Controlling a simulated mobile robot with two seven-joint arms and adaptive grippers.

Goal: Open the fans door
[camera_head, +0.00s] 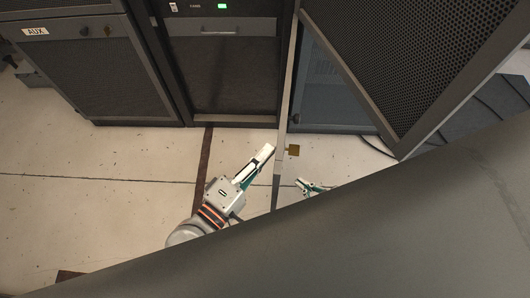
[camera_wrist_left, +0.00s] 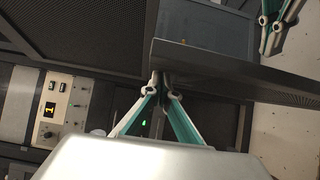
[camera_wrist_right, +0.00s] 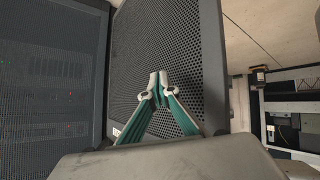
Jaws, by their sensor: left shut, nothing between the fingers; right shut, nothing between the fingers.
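No label reading fans is legible. A narrow, edge-on door panel (camera_head: 284,140) stands out from the racks in the head view, with a small brass-coloured latch piece (camera_head: 293,150) on its right. My left gripper (camera_head: 267,152) is shut and empty, just left of this panel. In the left wrist view its fingertips (camera_wrist_left: 162,78) are close to the panel's grey edge (camera_wrist_left: 220,70); contact is unclear. My right gripper (camera_head: 302,185) is shut and empty, on the panel's right side and partly hidden. In the right wrist view its fingertips (camera_wrist_right: 157,80) are before a perforated door (camera_wrist_right: 185,50).
A perforated door (camera_head: 410,60) slants out at the upper right. The AUX cabinet (camera_head: 95,70) is closed at left; a rack with a green display (camera_head: 222,70) stands beside it. Cables (camera_head: 375,145) lie right. A large dark surface hides the lower right. Floor at left is clear.

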